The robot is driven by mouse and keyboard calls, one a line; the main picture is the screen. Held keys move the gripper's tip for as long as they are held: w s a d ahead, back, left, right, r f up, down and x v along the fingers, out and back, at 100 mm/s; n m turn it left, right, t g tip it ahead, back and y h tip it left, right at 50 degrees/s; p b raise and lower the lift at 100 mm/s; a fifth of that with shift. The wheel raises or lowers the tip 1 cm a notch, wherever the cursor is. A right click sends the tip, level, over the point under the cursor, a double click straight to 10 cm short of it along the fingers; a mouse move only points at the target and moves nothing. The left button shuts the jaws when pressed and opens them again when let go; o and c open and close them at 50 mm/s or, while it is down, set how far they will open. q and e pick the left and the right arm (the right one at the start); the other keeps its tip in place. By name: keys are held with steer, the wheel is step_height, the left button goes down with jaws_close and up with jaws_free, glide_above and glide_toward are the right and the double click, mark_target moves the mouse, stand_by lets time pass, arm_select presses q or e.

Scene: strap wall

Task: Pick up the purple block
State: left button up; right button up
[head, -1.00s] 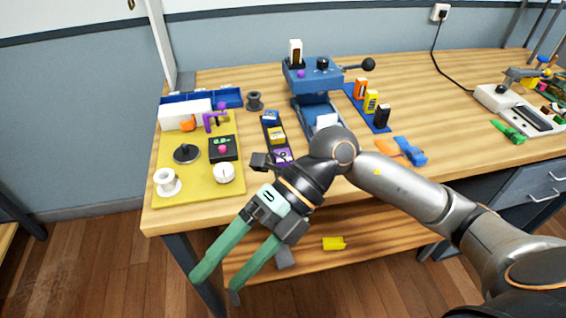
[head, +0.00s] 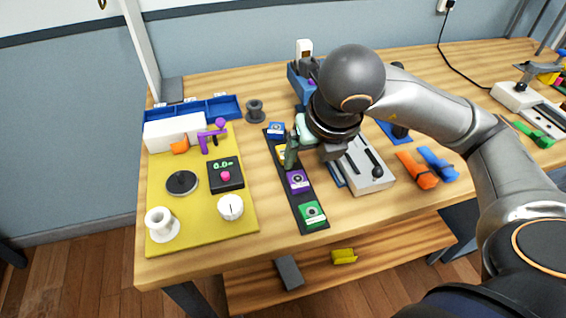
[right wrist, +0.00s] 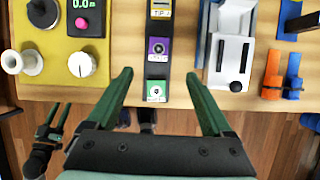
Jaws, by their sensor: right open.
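The purple block (head: 298,181) sits in a dark strip holder (head: 306,227) near the table's front edge, between a yellow block and a green block (head: 312,214). It also shows in the right wrist view (right wrist: 158,47), between and beyond my fingertips. My right gripper (head: 290,163) is open and empty above the strip, partly covering the yellow block (head: 281,152). Its two green fingers are spread in the right wrist view (right wrist: 158,72). My left gripper (right wrist: 55,118) shows at lower left there, fingers apart, below the table edge.
A blue block (head: 276,130) is at the strip's far end. A yellow mat (head: 200,225) with a spool, knob and dark meter lies left. A grey-and-blue device (head: 367,178) stands close on the right, with orange and blue clips beyond. A yellow piece (head: 343,256) lies on the lower shelf.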

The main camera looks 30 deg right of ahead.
steer(key=b, duration=0.2)
glide_toward(298, 179)
steer(key=shift+x, duration=1.25)
steer(key=shift+d+f, duration=0.15)
steer(key=shift+f, duration=0.3)
steer(key=x, duration=0.5)
steer(key=shift+w+b, duration=0.2)
steer(key=shift+b, duration=0.1)
arm_select(q)
steer(key=shift+w+d+f+h, duration=0.15)
steer(key=shift+d+f+h, duration=0.15)
steer(key=shift+d+f, duration=0.45)
steer(key=shift+a+f, duration=0.1)
arm_select(e)
jaws_close()
